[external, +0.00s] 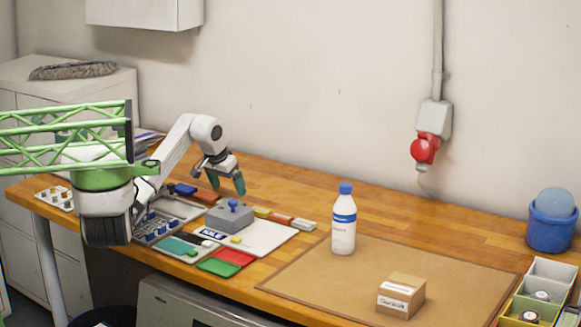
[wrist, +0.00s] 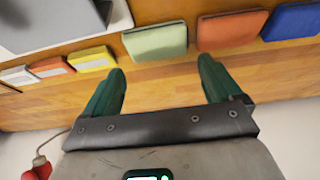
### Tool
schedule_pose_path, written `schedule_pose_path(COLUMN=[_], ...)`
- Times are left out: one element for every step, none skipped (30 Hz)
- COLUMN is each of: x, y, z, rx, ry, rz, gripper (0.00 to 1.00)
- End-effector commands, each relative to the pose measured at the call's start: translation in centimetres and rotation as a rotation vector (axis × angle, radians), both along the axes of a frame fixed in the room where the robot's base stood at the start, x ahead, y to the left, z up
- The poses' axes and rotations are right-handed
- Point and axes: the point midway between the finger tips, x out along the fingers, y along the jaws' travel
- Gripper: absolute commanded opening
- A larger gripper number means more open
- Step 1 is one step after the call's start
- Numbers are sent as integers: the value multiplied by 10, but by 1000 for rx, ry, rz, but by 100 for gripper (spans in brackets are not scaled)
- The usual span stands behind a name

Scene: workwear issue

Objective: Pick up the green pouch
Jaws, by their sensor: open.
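A pale green pouch (wrist: 155,42) lies flat on the wooden bench in the wrist view, just beyond my fingertips and roughly centred between them. In the external view I cannot make it out clearly; the grey block and my gripper are around that spot. My gripper (external: 226,184) is open and empty above the back part of the bench. Its two green fingers (wrist: 161,70) are wide apart in the wrist view, with bare wood between them.
Orange (wrist: 232,30) and blue (wrist: 292,20) pouches lie on one side of the green one, a yellow one (wrist: 92,59) on the other. A grey block with a blue knob (external: 229,216) stands in front. A bottle (external: 343,222) and carton (external: 401,295) stand farther right.

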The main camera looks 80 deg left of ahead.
Motion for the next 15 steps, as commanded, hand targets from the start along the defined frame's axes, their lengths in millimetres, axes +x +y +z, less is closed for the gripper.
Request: schedule_pose_path(x=[1,2,3,5,6,7,9,10,11,12,12,12,13,13,13], y=[1,2,3,3,4,6,7,8,9,9,9,10,10,10,10], z=[-6,-10,-16,-21,-25,-30,-34,-37,-40,-43,-44,-46,-46,-46,-46], rx=[-1,-2,-3,-3,-3,-2,-3,-3,-2,-2,-2,-2,-1,-1,-1], ry=[1,2,3,3,3,2,3,1,0,1,1,1,0,0,-1], rz=[0,1,1,1,1,0,1,1,1,0,0,0,0,0,0], gripper=[92,92,92,92,92,92,92,92,92,92,92,92,92,92,92])
